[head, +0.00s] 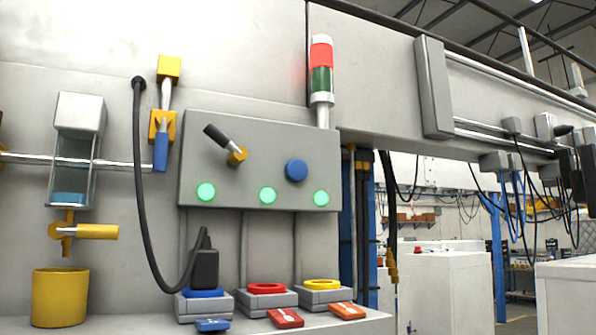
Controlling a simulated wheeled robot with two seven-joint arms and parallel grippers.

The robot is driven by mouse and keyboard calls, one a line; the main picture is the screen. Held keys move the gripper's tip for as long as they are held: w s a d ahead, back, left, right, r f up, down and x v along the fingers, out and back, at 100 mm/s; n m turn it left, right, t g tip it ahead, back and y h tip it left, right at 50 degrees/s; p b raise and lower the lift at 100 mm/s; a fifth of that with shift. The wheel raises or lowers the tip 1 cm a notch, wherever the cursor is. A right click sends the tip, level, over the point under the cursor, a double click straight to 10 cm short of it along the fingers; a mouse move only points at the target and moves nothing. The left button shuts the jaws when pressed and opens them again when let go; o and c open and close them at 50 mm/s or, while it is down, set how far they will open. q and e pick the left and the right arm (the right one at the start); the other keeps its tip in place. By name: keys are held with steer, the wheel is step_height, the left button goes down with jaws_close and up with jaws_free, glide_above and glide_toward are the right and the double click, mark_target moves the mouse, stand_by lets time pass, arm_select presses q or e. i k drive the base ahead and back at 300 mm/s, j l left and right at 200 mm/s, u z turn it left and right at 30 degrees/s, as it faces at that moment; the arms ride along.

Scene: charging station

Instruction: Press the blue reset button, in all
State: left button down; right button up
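The blue reset button (296,170) is a round knob on the right half of the grey control panel (262,140), mounted on the wall in the head view. A black-handled switch (225,146) with a yellow base sits to its left on the same panel. Three green lights (267,195) glow along the panel's lower edge. Nothing covers the button. Neither of my grippers shows in this view.
A signal tower (321,80) rises beside the panel, its red part bright. Below, a black plug (205,266) with a cable stands at the blue-ringed socket; red-ringed (267,289) and yellow-ringed (322,286) sockets are beside it. A yellow cup (60,298) stands at left.

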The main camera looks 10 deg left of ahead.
mark_target(296, 170)
steer(key=l+u, duration=0.6)
steer(key=u, duration=0.2)
steer(key=l+u, duration=0.4)
steer(key=j, duration=0.1)
